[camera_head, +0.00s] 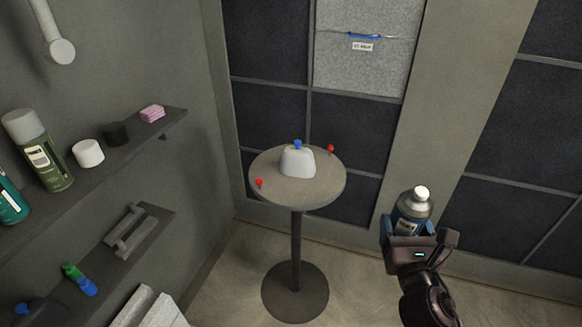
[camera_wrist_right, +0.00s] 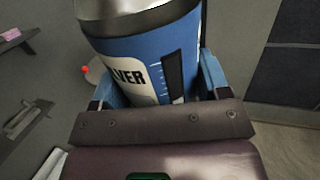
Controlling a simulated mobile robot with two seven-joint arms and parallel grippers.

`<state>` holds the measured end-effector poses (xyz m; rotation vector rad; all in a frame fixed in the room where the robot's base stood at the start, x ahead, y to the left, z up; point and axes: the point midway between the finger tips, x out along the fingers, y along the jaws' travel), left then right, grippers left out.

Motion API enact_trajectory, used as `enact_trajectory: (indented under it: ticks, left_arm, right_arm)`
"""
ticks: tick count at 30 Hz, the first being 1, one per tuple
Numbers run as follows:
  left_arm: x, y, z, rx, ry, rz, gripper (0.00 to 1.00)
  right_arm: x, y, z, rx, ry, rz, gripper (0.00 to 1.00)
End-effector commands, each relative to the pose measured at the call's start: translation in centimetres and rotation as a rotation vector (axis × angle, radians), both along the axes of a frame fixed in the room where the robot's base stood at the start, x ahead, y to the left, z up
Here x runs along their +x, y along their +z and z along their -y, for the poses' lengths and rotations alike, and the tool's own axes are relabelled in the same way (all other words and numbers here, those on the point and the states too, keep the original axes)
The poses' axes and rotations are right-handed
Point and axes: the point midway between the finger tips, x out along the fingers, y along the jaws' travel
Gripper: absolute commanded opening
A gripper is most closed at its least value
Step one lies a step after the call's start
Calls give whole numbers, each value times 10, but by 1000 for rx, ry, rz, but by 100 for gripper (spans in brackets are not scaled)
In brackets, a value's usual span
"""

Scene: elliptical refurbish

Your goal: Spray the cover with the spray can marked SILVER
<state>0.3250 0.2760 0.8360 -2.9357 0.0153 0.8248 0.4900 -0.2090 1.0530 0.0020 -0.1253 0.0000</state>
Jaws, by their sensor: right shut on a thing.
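The cover (camera_head: 298,163) is a pale grey rounded block with a blue knob on top. It sits on a round pedestal table (camera_head: 325,190) in the middle of the head view. My right gripper (camera_head: 410,232) is shut on a blue spray can (camera_head: 412,210), to the right of the table and apart from it. My left gripper is not in view.
Two red knobs (camera_head: 260,182) stand at the table's edges. Shelves on the left wall hold a green can (camera_head: 38,150), a teal can (camera_head: 10,200), a white cap (camera_head: 88,153), a dark cap (camera_head: 115,133) and a pink sponge (camera_head: 152,113). Floor between gripper and table is clear.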

Motion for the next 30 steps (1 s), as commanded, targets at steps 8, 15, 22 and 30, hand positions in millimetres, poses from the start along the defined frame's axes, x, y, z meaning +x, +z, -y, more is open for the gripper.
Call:
enact_trajectory:
  ticks: [8,15,22,30]
  left_arm:
    - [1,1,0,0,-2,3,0]
    - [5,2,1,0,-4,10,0]
    - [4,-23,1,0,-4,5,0]
    - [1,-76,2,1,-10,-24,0]
  right_arm:
    - [0,1,0,0,0,2,41]
    - [1,1,0,-1,1,1,41]
    - [12,-10,-11,-3,25,-17,41]
    - [34,-61,-60,-3,122,-49,41]
